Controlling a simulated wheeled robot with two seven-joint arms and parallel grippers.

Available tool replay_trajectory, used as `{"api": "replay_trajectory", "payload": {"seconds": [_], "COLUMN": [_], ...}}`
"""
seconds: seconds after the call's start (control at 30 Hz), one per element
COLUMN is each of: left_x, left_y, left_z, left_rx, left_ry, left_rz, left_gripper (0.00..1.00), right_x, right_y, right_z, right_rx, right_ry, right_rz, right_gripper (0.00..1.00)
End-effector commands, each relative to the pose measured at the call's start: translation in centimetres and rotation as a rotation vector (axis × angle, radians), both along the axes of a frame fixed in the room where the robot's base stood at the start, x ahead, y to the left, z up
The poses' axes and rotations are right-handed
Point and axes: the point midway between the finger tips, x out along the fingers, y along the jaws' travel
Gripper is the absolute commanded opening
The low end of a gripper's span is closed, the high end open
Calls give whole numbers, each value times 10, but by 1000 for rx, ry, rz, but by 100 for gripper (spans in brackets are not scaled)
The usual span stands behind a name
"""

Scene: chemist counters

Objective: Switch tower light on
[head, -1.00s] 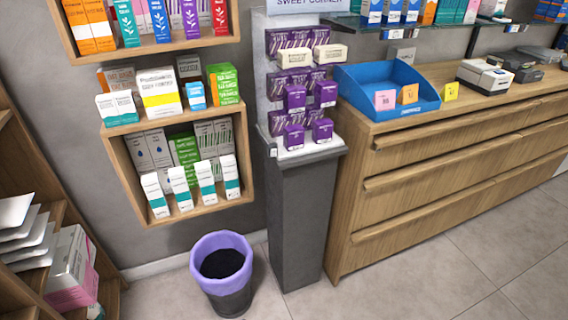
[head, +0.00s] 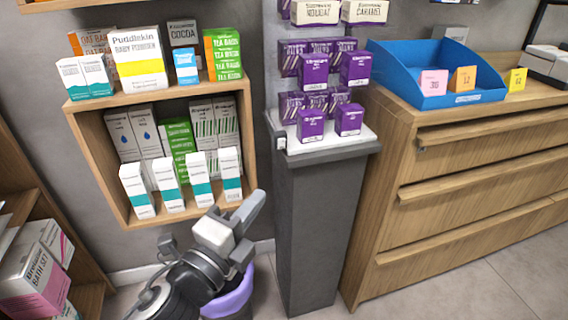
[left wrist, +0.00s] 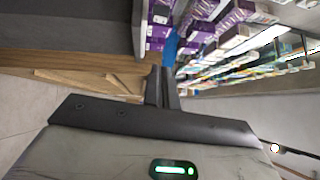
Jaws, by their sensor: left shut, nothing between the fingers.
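The grey display tower (head: 325,215) stands in the middle of the head view, with purple boxes on its shelves. A small white switch (head: 281,143) sits on the left edge of its ledge. My left gripper (head: 254,205) is in front of the tower's lower left, below the switch and apart from it. Its fingers are together with nothing between them. In the left wrist view the shut fingers (left wrist: 163,80) point toward the purple boxes (left wrist: 200,35). My right gripper is not in view.
A wooden wall shelf (head: 249,110) with boxes is left of the tower. A wooden drawer counter (head: 470,150) with a blue tray (head: 395,70) is on the right. A bin with a purple liner (head: 232,300) is partly hidden behind my left arm. Floor at right is clear.

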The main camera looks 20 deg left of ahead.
Motion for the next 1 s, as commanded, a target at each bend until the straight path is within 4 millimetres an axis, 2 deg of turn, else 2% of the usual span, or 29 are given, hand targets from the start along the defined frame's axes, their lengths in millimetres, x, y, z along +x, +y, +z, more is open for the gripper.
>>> {"api": "replay_trajectory", "payload": {"seconds": [0.03,0.43,0.57,0.77,1.0], "left_x": [0,1,8,39,90], "left_y": [0,0,-1,-7,-17], "left_z": [-7,-4,-2,2,7], "left_rx": [12,21,20,21,19], "left_ry": [-9,-14,-17,-18,-17], "left_rz": [0,0,0,1,1], "left_gripper": [0,0,0,0,0], "right_x": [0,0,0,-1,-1], "right_y": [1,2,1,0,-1], "right_z": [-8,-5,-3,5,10], "right_rx": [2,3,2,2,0], "right_ry": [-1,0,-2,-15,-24], "right_rz": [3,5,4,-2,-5], "right_gripper": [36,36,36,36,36]}}
